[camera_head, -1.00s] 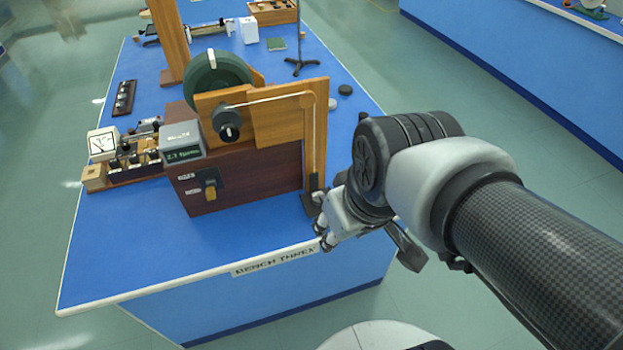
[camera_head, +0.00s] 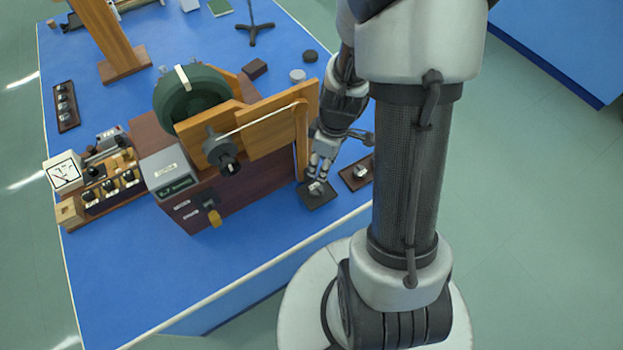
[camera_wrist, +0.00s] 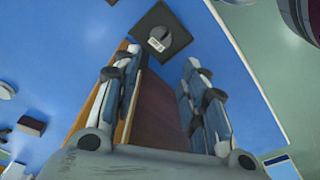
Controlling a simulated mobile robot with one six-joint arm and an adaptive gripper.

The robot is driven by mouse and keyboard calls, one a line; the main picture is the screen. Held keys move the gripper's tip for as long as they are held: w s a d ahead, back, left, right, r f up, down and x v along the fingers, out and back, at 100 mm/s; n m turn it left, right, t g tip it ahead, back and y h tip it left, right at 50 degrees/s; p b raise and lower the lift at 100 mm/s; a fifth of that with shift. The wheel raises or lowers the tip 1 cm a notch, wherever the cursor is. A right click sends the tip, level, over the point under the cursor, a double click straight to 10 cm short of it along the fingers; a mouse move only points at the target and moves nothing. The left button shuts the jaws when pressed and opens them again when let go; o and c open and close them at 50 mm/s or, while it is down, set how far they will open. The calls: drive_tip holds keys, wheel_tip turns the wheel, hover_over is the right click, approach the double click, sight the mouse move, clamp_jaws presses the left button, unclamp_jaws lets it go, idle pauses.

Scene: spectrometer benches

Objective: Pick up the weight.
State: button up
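A small silver-grey weight (camera_head: 316,187) with a pale label sits on a dark square plate (camera_head: 325,197) near the bench's front edge, beside the wooden post. In the wrist view the weight (camera_wrist: 157,40) and the plate (camera_wrist: 176,30) show just beyond my fingertips. My gripper (camera_head: 320,170) points down over the plate. In the wrist view my gripper (camera_wrist: 160,62) has its two fingers well apart, with nothing between them. The weight looks a short way past the tips. The head view does not show clearly whether the fingers touch it.
A wooden apparatus (camera_head: 240,185) with a green wheel (camera_head: 190,97) and a cord stands close left of my gripper. Another dark plate (camera_head: 352,180) with a small metal piece lies to the right. A dark block (camera_head: 255,68) and a pale disc (camera_head: 297,76) lie behind.

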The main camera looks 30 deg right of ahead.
drive_tip(key=b, duration=0.3)
hover_over(316, 189)
drive_tip(key=f, duration=0.8)
drive_tip(key=shift+s+d+f, duration=0.15)
drive_tip(key=shift+d+f, duration=0.1)
wheel_tip(316, 189, down, 5)
drive_tip(key=b, duration=0.2)
drive_tip(key=shift+a+f+b, duration=0.1)
drive_tip(key=shift+a+b, duration=0.05)
drive_tip(key=shift+b, duration=0.25)
drive_tip(key=shift+c, duration=0.5)
drive_tip(key=c, duration=0.8)
drive_tip(key=shift+o, duration=0.2)
